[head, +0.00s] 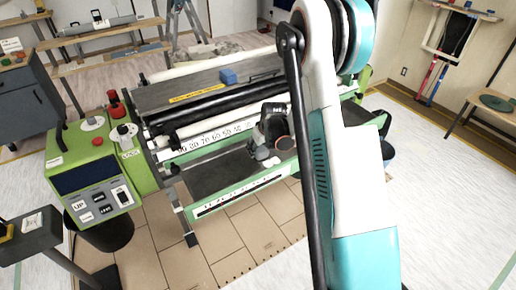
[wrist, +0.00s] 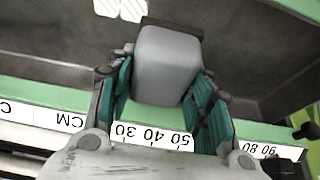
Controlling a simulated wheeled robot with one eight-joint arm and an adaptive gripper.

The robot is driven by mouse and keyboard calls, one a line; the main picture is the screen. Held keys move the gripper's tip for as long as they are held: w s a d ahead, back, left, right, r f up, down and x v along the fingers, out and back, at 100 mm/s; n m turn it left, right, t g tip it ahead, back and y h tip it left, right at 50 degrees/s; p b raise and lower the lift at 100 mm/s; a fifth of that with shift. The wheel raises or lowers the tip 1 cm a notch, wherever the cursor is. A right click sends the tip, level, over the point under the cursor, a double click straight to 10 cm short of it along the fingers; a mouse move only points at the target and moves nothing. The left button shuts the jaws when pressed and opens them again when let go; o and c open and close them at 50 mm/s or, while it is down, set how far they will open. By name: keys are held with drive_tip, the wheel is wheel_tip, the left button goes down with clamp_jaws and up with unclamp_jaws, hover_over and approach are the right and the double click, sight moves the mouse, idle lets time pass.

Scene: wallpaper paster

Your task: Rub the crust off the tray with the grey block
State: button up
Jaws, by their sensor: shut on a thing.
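My gripper (wrist: 165,85) is shut on the grey block (wrist: 167,62), with one teal finger on each side of it. A dark strip shows along the block's far end. Beyond the block lies the dark grey tray (wrist: 60,35); I cannot tell whether the block touches it. In the head view the tray (head: 205,178) is a long dark trough with a green front edge, and my gripper (head: 268,158) is low over its right part. My arm hides the tray's right end.
Behind the tray are the machine's rollers and a numbered scale (head: 215,135). A blue block (head: 228,76) sits on the top cover. A green control box (head: 92,165) stands at the left. A bench (head: 490,105) is at the right, with open floor before it.

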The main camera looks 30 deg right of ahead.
drive_tip(key=shift+f+b, duration=2.8)
drive_tip(key=shift+f, duration=0.5)
